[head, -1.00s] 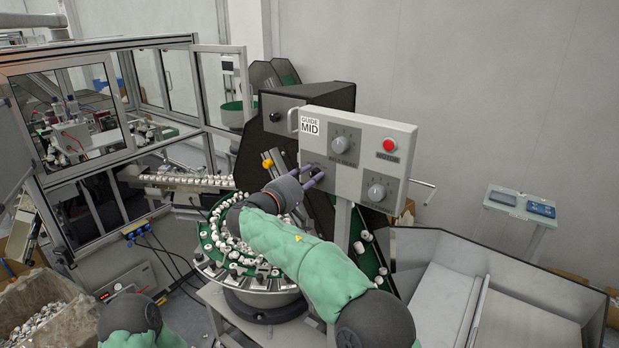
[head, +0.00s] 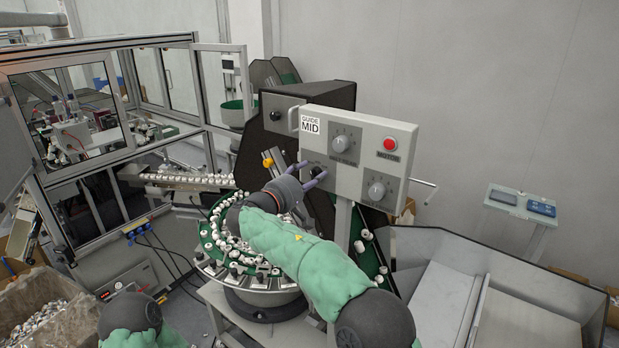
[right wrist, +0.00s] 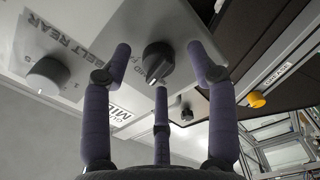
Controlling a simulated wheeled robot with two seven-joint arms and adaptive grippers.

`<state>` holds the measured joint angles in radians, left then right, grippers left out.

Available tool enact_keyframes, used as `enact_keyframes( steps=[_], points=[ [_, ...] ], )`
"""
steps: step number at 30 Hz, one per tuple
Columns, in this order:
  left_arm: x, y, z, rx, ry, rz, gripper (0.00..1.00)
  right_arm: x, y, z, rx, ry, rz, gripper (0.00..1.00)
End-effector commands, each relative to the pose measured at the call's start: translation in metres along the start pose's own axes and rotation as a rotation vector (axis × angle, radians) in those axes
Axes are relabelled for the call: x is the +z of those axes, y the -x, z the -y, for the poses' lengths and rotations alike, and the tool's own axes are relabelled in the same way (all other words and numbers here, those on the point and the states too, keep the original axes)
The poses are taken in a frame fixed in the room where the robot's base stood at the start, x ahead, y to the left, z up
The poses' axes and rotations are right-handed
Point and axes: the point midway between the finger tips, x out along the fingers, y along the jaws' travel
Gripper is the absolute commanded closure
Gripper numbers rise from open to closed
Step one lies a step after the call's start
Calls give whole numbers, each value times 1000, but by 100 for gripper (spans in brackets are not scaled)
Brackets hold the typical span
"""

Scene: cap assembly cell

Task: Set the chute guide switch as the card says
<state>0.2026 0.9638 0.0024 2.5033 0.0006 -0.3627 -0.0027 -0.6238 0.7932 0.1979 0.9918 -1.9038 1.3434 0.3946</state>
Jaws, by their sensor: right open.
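The card (head: 311,125) at the panel's upper left reads "GUIDE MID". The grey control panel (head: 370,130) carries several controls. My right gripper (head: 314,169) is at the panel's lower left, its fingers open and spread. In the right wrist view a black knob (right wrist: 158,60), the guide switch, lies between the open fingers of my gripper (right wrist: 160,55), and no finger clearly touches it. Its label is mostly hidden, so I cannot tell its setting. My left gripper is out of view.
A grey belt knob (head: 346,142) sits above, another grey knob (head: 376,191) lower right, and a red motor button (head: 389,144) upper right. A round feeder with white caps (head: 250,270) stands below my right arm. A yellow knob (right wrist: 257,99) sits to the right in the wrist view.

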Motion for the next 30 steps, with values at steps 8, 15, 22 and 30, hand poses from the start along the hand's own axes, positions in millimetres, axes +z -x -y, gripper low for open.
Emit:
enact_keyframes(
  steps=[8,15,22,30],
  points=[
    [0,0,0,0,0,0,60,-2,39,0,1,0,-5,41],
    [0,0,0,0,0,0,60,-1,86,0,0,0,-4,41],
    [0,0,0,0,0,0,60,-1,113,1,-1,1,-1,41],
    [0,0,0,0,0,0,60,0,119,1,0,1,-1,41]
  ],
)
